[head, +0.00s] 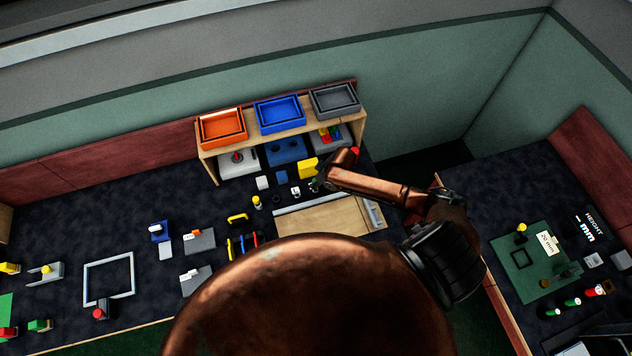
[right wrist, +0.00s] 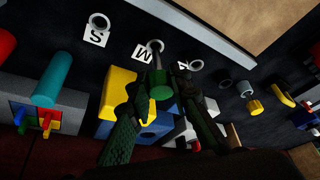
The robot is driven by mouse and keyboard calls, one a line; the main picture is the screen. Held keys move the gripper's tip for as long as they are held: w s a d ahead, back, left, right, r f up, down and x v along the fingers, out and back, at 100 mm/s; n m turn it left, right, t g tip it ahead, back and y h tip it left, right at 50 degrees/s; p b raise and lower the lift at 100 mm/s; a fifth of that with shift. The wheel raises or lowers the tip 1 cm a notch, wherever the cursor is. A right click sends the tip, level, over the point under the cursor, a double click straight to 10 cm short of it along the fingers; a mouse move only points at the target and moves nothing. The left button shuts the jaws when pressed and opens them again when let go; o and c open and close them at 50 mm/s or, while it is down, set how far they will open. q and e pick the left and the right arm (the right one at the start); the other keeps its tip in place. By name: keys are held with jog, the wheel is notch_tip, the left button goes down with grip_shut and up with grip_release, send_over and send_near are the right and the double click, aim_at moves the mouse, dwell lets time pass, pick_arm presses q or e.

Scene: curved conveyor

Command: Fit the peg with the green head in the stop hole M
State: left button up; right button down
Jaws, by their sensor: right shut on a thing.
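In the right wrist view, the peg with the green head (right wrist: 160,92) stands between the fingers of my right gripper (right wrist: 163,88), which is shut on it. Its thin grey shaft points toward the ring of stop hole M (right wrist: 155,44), beside the white M label (right wrist: 143,52). The shaft tip overlaps the ring; I cannot tell whether it is inside or just above. In the head view my right gripper (head: 318,185) is small and dark, in front of the shelf; the peg is hard to make out there. My left gripper is not in view.
Stop hole S (right wrist: 99,22) is left of M. A yellow block (right wrist: 117,88) and a blue block (right wrist: 160,126) are close by the fingers. The wooden shelf (head: 208,168) carries orange, blue and grey trays. A tan board (head: 320,216) lies on the table nearby.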

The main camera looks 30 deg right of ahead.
jog(key=shift+p, duration=0.3)
jog(key=shift+f+b, duration=0.9)
jog(key=shift+f, duration=0.8)
jog(key=c, duration=1.7)
grip_release()
jog(key=v, duration=1.2)
jog(key=shift+w, duration=0.1)
